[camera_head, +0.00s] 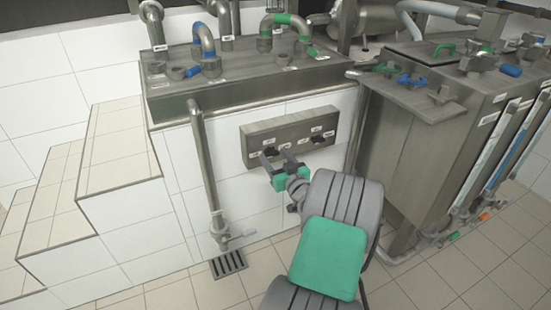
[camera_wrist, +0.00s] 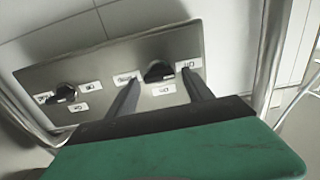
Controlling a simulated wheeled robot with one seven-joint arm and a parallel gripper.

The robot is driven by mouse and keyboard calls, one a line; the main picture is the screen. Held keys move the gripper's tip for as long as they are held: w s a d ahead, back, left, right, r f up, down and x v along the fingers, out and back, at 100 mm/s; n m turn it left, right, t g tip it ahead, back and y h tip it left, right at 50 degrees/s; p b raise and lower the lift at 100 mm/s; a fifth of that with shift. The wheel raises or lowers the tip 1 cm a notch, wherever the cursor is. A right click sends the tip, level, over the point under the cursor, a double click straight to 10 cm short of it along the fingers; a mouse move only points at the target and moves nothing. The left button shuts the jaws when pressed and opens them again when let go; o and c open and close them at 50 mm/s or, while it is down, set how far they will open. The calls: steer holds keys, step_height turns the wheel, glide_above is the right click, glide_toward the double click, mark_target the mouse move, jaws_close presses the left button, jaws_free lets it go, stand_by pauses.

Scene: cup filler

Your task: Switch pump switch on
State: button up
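A grey metal switch panel (camera_head: 300,134) is fixed to the white tiled wall below the counter. It carries two dark knobs with small white labels, and I cannot read which one is the pump switch. My gripper (camera_head: 277,157) is open in front of the panel's left knob in the head view, partly covering it. The right knob (camera_head: 318,138) is uncovered. In the wrist view, the panel (camera_wrist: 110,68) shows one knob (camera_wrist: 158,73) between the two spread finger tips (camera_wrist: 158,88) and the other knob (camera_wrist: 65,92) farther left. I cannot tell whether the fingers touch the knob.
A vertical pipe with a valve (camera_head: 206,165) stands left of the panel. A large metal tank (camera_head: 425,140) with pipes and hoses stands to the right. Tiled steps (camera_head: 120,155) are at the left. Pipes with coloured handles rise from the counter (camera_head: 240,75). A drain grate (camera_head: 228,264) lies in the floor.

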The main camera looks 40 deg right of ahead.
steer(key=c, duration=1.2)
steer(key=shift+m, duration=0.5)
steer(key=m, duration=0.3)
steer(key=shift+m+p, duration=0.35)
steer(key=shift+m, duration=0.05)
steer(key=m+p, duration=0.1)
steer(key=m, duration=0.3)
steer(key=shift+d, duration=0.15)
steer(key=m+p, duration=0.2)
steer(key=m, duration=0.3)
steer(key=shift+f+m+p, duration=0.15)
steer(key=shift+m+p, duration=0.15)
steer(key=shift+m, duration=0.1)
steer(key=shift+f+m+p, duration=0.1)
steer(key=shift+m+p, duration=0.6)
steer(key=shift+m, duration=0.9)
